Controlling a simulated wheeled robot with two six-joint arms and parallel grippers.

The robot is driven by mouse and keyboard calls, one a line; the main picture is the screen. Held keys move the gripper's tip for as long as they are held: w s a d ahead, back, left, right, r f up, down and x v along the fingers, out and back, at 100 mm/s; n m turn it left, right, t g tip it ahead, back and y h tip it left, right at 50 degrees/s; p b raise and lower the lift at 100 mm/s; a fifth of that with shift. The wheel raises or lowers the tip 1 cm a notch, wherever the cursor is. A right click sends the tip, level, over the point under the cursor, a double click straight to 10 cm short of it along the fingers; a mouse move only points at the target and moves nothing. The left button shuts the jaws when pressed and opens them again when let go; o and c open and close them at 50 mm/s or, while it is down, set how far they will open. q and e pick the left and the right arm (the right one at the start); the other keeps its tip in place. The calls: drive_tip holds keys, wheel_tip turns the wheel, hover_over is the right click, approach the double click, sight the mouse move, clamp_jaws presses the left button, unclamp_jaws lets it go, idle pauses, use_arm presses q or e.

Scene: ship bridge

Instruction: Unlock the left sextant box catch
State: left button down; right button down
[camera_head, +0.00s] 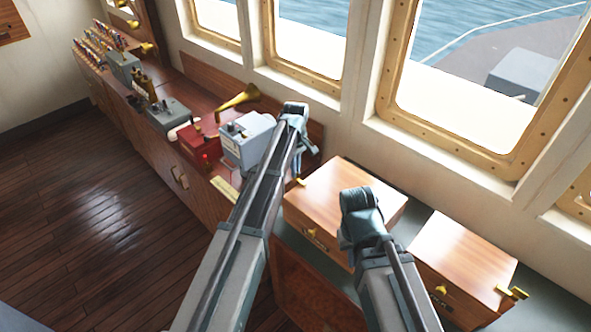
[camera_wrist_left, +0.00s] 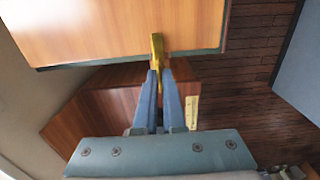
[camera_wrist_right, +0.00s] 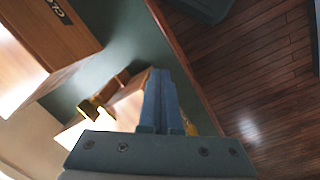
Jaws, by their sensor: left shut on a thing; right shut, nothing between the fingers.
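The left sextant box (camera_head: 345,195) is a closed wooden box on the dark counter below the windows. A brass catch (camera_head: 300,182) sits on its left end. In the left wrist view, my left gripper (camera_wrist_left: 160,70) is shut on this brass catch (camera_wrist_left: 157,45) at the box's edge. In the head view the left arm partly hides this gripper. My right gripper (camera_wrist_right: 158,100) is shut and empty. In the head view the right wrist hangs over the right part of the left box and hides some of it.
A second wooden box (camera_head: 465,250) with brass fittings (camera_head: 514,292) stands at the right. Left of the boxes are a pale instrument (camera_head: 245,140), a brass horn (camera_head: 240,98) and a red box (camera_head: 198,142). Windows line the back wall. The wooden floor (camera_head: 90,210) at left is clear.

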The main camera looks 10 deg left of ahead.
use_arm(q)
drive_tip(key=shift+m, duration=0.3)
drive_tip(key=m, duration=0.3)
drive_tip(key=shift+m, duration=0.4)
drive_tip(key=m, duration=0.4)
drive_tip(key=shift+m, duration=0.3)
drive_tip(key=m, duration=0.8)
drive_tip(key=shift+m, duration=0.6)
drive_tip(key=c, duration=1)
unclamp_jaws()
